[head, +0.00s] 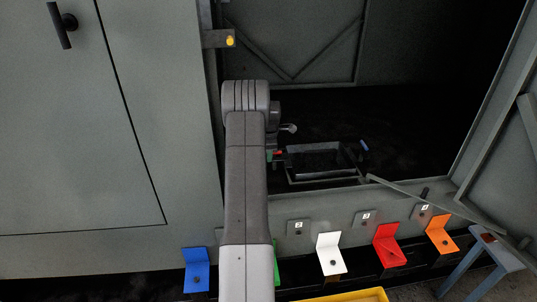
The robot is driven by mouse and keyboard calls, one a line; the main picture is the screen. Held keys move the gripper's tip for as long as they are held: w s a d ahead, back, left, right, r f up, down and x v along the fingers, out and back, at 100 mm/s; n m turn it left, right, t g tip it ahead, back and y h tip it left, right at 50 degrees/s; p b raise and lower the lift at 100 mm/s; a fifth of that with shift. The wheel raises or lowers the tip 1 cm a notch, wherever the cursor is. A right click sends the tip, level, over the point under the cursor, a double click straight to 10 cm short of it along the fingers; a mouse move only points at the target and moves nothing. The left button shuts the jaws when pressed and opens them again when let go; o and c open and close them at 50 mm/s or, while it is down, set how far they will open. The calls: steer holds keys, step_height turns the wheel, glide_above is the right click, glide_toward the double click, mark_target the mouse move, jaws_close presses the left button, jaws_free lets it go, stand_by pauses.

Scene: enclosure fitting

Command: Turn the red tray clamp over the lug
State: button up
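A dark rectangular tray (322,181) with a raised rim lies inside the open enclosure. A small red piece (278,153) shows at the tray's left side, beside my arm; it may be the red tray clamp, but most of it is hidden. Whether it lies over a lug cannot be told. A blue piece (364,145) stands at the tray's right end. My arm reaches into the enclosure just left of the tray. The end of my gripper is largely hidden behind my arm, and its fingers cannot be made out.
Blue (196,272), white (330,255), red (389,246) and orange (441,235) bent plates line the front sill; a green one is mostly behind my arm. A thin bar (430,202) slants across the opening's right.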

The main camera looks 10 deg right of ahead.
step_height(320, 180, up, 13)
steer(key=s, duration=0.2)
steer(key=shift+s, duration=0.3)
steer(key=shift+f, duration=0.15)
steer(key=w+f, duration=0.1)
steer(key=f, duration=0.3)
steer(key=w+f, duration=0.1)
steer(key=f, duration=0.8)
steer(key=shift+w+f, duration=0.25)
steer(key=shift+w, duration=0.15)
steer(key=shift+r, duration=0.1)
